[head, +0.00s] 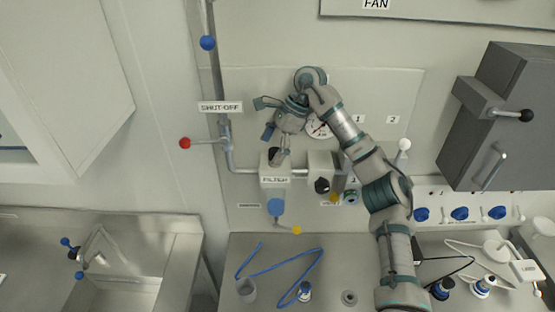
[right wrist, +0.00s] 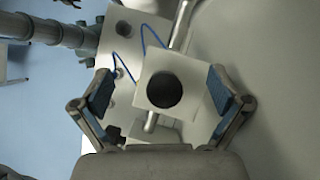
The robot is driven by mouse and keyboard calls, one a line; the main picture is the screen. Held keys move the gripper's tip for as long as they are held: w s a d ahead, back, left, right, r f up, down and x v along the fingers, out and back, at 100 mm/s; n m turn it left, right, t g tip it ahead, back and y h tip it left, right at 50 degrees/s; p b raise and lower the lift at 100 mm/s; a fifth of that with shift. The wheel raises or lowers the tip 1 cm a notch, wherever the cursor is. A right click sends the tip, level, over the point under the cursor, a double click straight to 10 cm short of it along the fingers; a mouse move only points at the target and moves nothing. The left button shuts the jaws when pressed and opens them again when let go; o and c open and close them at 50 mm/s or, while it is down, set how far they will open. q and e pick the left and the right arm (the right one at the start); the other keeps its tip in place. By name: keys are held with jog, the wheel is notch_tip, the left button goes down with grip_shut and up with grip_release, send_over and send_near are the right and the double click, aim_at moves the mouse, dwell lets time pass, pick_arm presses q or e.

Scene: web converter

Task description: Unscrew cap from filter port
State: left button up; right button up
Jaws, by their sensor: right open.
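The white filter box (head: 275,180), labelled FILTER, is on the wall panel in the middle of the head view, with a pipe at its side. A dark round cap (head: 273,153) shows at its top, partly hidden by my gripper. In the right wrist view the black cap (right wrist: 165,91) sits centred on the white box face (right wrist: 195,72). My right gripper (head: 270,138) is just above the filter box. In the right wrist view its two blue-padded fingers (right wrist: 160,88) are spread either side of the cap, not touching it. My left gripper is out of view.
A vertical pipe with a red-knobbed shut-off lever (head: 186,143) is left of the filter. A blue disc (head: 277,207) and a yellow knob (head: 296,230) are below it. A black-knobbed valve block (head: 321,175) is close on the right. The counter (head: 270,247) below holds a blue hose.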

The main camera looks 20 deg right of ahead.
jog(key=shift+w+a+f+m, duration=0.1)
jog(key=shift+a+f+m, duration=0.05)
jog(key=shift+f+m, duration=0.2)
jog(key=shift+w+a, duration=0.15)
jog(key=shift+a, duration=0.1)
jog(key=shift+w+d+f+m+t+h+b, duration=0.2)
jog(key=shift+w+m+t+h+b, duration=0.1)
jog(key=shift+m+t+b, duration=0.5)
jog(key=shift+d+m, duration=0.15)
jog(key=shift+m, duration=1)
jog(key=shift+w+d+r+t, duration=0.1)
jog(key=shift+d+r+t, duration=0.05)
jog(key=shift+t, duration=0.15)
jog(key=m+t+h+b, duration=0.1)
jog(key=m, duration=0.2)
jog(key=shift+w+b, duration=0.2)
jog(key=shift+b, duration=0.1)
jog(key=shift+w+d+m+t+h, duration=0.15)
jog(key=shift+m+t+h, duration=0.15)
jog(key=shift+m, duration=0.3)
